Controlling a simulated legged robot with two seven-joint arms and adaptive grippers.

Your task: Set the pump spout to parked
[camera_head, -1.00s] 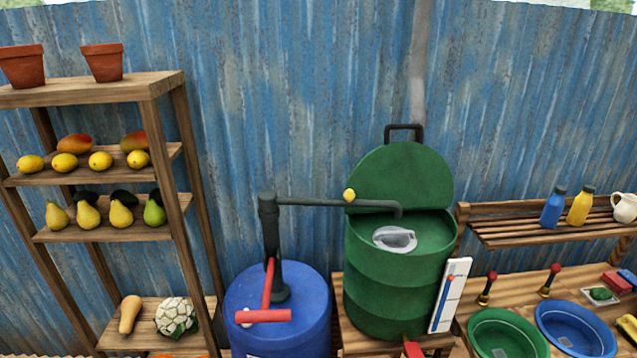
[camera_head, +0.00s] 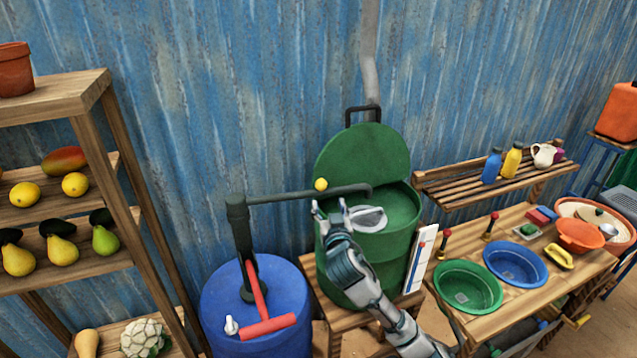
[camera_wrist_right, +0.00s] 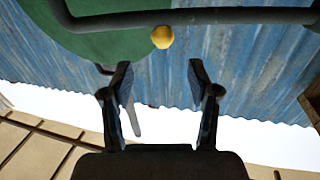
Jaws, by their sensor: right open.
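The pump spout (camera_head: 290,195) is a dark pipe running right from the pump post (camera_head: 240,245) on the blue barrel (camera_head: 290,310). Its bent end is over the open green drum (camera_head: 401,245). A yellow knob (camera_head: 320,184) sits on the spout. My right gripper (camera_head: 328,204) is open and empty, just below the knob. In the right wrist view, the spout (camera_wrist_right: 230,15) and knob (camera_wrist_right: 162,37) lie beyond the open fingers (camera_wrist_right: 160,75), apart from them. My left gripper is not in view.
A red pump handle (camera_head: 268,327) is at the front of the blue barrel. A shelf (camera_head: 95,95) with fruit stands left. On the right, a bench (camera_head: 520,290) holds a green basin (camera_head: 468,287) and a blue basin (camera_head: 515,264). The drum's green lid (camera_head: 355,160) stands raised behind its opening.

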